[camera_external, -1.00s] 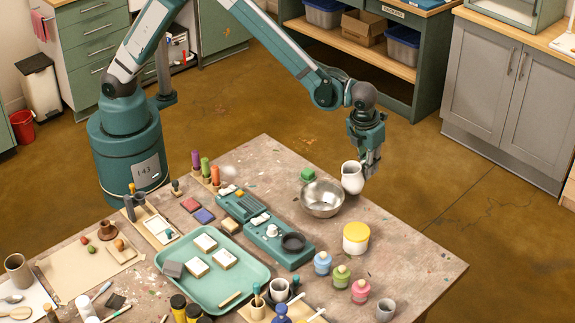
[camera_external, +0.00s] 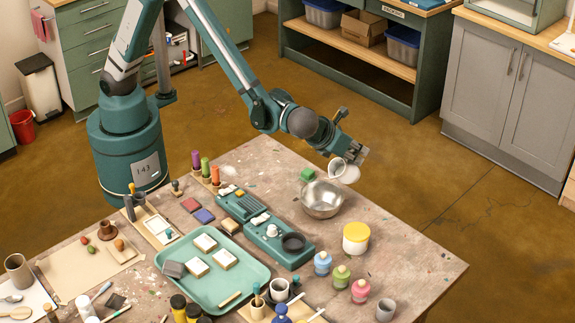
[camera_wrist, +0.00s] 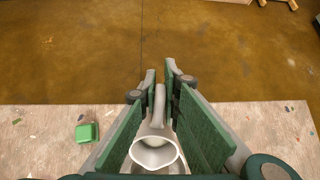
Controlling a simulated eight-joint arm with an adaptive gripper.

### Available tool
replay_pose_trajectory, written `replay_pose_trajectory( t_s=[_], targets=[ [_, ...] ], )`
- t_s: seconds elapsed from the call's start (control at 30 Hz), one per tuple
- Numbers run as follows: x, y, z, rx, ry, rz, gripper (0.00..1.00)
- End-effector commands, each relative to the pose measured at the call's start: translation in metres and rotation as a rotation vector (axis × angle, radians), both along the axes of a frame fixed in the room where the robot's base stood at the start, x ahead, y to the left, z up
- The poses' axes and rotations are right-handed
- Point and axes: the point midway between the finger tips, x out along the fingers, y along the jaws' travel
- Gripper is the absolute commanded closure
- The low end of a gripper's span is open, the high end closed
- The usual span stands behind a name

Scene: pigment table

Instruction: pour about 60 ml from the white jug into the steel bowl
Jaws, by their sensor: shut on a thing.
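The white jug (camera_external: 338,168) is held by my gripper (camera_external: 353,155) above the far right part of the table. It is tipped, with its mouth towards the left, over or close to the rim of the steel bowl (camera_external: 322,200). The bowl stands upright on the table. In the wrist view the jug (camera_wrist: 153,153) sits between the fingers of my gripper (camera_wrist: 160,95), which are shut on its handle side. The bowl is not seen in the wrist view. I cannot make out any stream or the liquid level.
A green block (camera_external: 307,174) lies just behind the bowl, and also shows in the wrist view (camera_wrist: 87,132). A yellow-lidded jar (camera_external: 356,237) stands front right of the bowl. The table's right corner area is mostly clear.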

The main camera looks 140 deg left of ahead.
Motion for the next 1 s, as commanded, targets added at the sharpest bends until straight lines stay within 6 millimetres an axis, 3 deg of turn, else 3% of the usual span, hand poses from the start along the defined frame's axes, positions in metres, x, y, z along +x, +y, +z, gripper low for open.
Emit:
replay_pose_trajectory(
  t_s=[0.43,1.0],
  targets=[
    [0.000,-0.005,0.014,0.123,-0.015,0.000,1.00],
    [-0.001,-0.010,0.013,0.205,-0.024,0.000,1.00]
  ],
)
